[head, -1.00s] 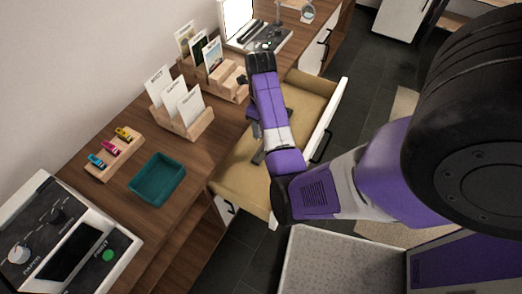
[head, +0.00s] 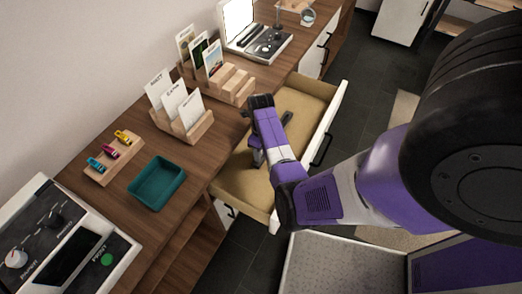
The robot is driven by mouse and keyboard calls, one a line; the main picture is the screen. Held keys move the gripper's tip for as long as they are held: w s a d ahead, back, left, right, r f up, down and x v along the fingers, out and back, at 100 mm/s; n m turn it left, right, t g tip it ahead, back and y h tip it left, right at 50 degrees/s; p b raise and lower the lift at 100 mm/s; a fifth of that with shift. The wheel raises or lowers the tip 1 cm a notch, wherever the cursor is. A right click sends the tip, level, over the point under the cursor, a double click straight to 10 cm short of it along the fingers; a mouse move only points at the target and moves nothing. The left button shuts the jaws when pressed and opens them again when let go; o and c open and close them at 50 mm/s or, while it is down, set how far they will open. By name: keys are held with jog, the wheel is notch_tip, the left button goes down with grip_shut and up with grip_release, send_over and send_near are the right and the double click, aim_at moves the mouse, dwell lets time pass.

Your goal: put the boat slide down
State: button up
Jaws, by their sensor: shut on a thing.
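My gripper (head: 262,101) is at the near edge of the wooden desk, at the border of the open drawer. Only its dark end shows, seen from behind and above; its fingertips are hidden. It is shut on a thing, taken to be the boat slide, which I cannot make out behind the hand. A slotted wooden rack (head: 238,84) stands just beyond and left of the gripper. Picture cards (head: 214,56) stand at its left end, and the slots on its right look empty.
A second rack (head: 197,129) holds labelled cards (head: 189,112). A teal tray (head: 157,183), a block with small coloured items (head: 104,168) and a control panel (head: 108,244) lie nearer. A lit device (head: 262,45) stands at the back. The open drawer (head: 235,180) lies below my arm.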

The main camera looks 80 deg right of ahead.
jog(key=shift+f, duration=0.25)
jog(key=o, duration=1.4)
jog(key=shift+o, duration=0.2)
jog(key=shift+r, duration=0.1)
